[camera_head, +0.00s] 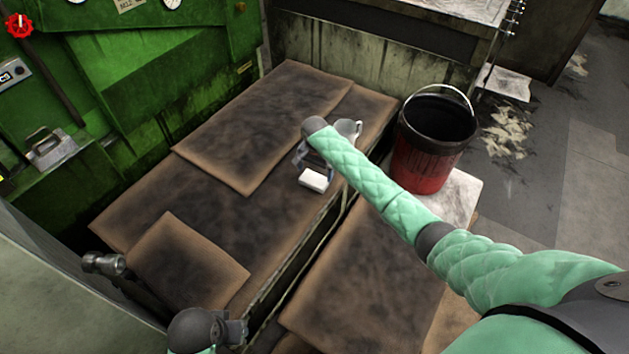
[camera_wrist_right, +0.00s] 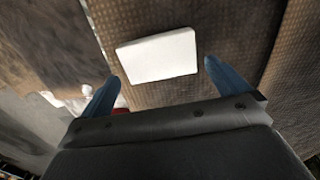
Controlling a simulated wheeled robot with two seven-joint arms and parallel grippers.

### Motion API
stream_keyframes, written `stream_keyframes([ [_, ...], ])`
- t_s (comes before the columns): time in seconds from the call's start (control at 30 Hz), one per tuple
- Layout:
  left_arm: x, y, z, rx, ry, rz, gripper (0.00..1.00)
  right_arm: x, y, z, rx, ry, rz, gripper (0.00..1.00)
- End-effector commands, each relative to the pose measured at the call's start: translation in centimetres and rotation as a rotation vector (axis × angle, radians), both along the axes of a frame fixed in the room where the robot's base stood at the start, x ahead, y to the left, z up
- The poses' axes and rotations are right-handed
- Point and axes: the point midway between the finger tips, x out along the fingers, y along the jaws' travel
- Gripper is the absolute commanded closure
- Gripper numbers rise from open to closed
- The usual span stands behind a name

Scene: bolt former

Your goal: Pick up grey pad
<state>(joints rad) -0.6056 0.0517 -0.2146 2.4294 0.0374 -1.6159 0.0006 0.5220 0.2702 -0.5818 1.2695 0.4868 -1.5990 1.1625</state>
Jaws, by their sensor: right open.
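The grey pad (camera_head: 313,181) is a small, pale, almost white block. It lies on the brown, stained mat near its right edge. In the right wrist view the pad (camera_wrist_right: 158,57) sits just ahead of the fingertips, across the gap between them. My right gripper (camera_head: 308,166) is open and empty, and my forearm partly hides it in the head view. Its two blue fingers (camera_wrist_right: 161,71) are spread in the wrist view. Part of my left gripper (camera_head: 236,329) shows at the bottom edge, with its fingers not clear.
A red and black bucket (camera_head: 422,176) stands right of my right forearm. A whitish rounded object (camera_head: 348,128) is close behind my right wrist. Overlapping brown mats (camera_head: 270,125) cover the platform. A green machine (camera_head: 160,70) stands at the left. A dark gap runs along the mat's right edge.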

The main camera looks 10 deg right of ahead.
Motion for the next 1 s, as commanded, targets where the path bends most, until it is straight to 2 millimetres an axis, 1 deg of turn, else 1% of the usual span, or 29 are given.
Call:
stream_keyframes([
  [0.03,-0.1,0.2,0.6,0.005,0.003,0.001,0.64,-0.2,0.0,-0.6,-0.002,0.003,0.000,0.00],
  [0.2,-0.4,1.0,1.7,0.017,0.015,0.010,0.64,-0.4,0.2,-2.9,-0.002,0.001,0.000,0.00],
  [0.3,-0.4,1.2,1.8,0.022,0.021,0.014,0.64,-0.4,0.2,-3.6,-0.002,0.001,0.000,0.00],
  [0.57,-0.5,1.4,1.5,0.026,0.027,0.017,0.64,-0.4,0.2,-3.9,-0.001,-0.001,0.001,0.00],
  [0.63,-0.5,1.3,1.5,0.025,0.026,0.016,0.64,-0.4,0.2,-3.9,0.000,0.000,0.001,0.10],
  [0.7,-0.5,1.3,1.5,0.024,0.025,0.015,0.64,-0.4,0.2,-3.9,0.000,0.000,0.001,0.24],
  [0.73,-0.5,1.2,1.4,0.024,0.025,0.015,0.64,-0.4,0.2,-3.9,0.000,0.000,0.001,0.27],
  [1.0,-0.5,1.0,1.4,0.021,0.025,0.011,0.64,-0.4,0.2,-3.8,0.000,0.000,0.001,0.27],
])
